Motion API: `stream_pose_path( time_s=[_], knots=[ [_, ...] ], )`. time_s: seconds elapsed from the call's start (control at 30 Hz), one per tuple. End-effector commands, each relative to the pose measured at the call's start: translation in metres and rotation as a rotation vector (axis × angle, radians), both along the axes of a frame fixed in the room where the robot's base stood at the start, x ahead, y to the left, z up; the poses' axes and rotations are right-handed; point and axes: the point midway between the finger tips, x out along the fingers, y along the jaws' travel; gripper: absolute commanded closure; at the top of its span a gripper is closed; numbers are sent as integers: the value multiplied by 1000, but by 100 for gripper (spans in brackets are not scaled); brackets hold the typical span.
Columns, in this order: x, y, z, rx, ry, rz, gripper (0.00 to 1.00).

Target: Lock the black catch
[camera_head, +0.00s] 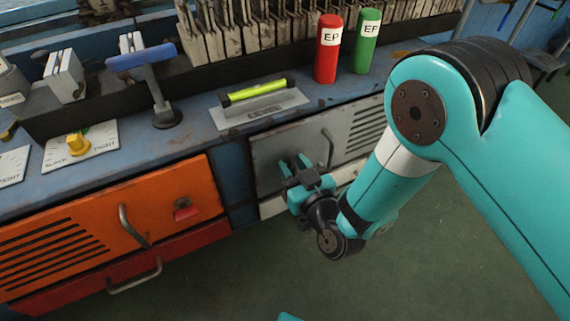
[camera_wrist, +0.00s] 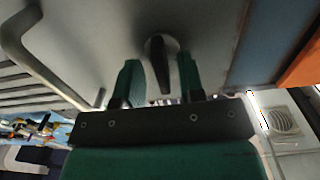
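The black catch (camera_wrist: 161,70) is a small dark lever on a round mount on the grey door. In the wrist view it points towards my gripper, roughly square to the gripper's front plate. My gripper (camera_head: 296,166) is in front of the grey door (camera_head: 266,149) in the head view and hides the catch there. In the wrist view its two green fingers stand on either side of the catch, with a gap on each side. The gripper is open and holds nothing. I cannot tell how deep the catch sits between the fingers.
The grey door has a bar handle (camera_head: 328,149) to the right of my gripper. An orange door (camera_head: 95,235) with a red catch (camera_head: 186,210) is to the left. The floor in front is clear.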

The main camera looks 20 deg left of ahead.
Motion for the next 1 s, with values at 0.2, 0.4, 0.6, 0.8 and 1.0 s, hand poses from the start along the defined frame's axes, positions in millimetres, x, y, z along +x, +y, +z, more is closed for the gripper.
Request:
stream_pose_path(
  time_s=[0.2,0.4,0.6,0.8,1.0],
  knots=[
    [-2,3,0,1,1,6,80],
    [-1,-2,0,-1,0,3,100],
    [-1,1,1,-12,-13,3,100],
    [-3,2,4,-65,-75,3,100],
    [-5,3,5,-166,-189,5,100]
  ],
)
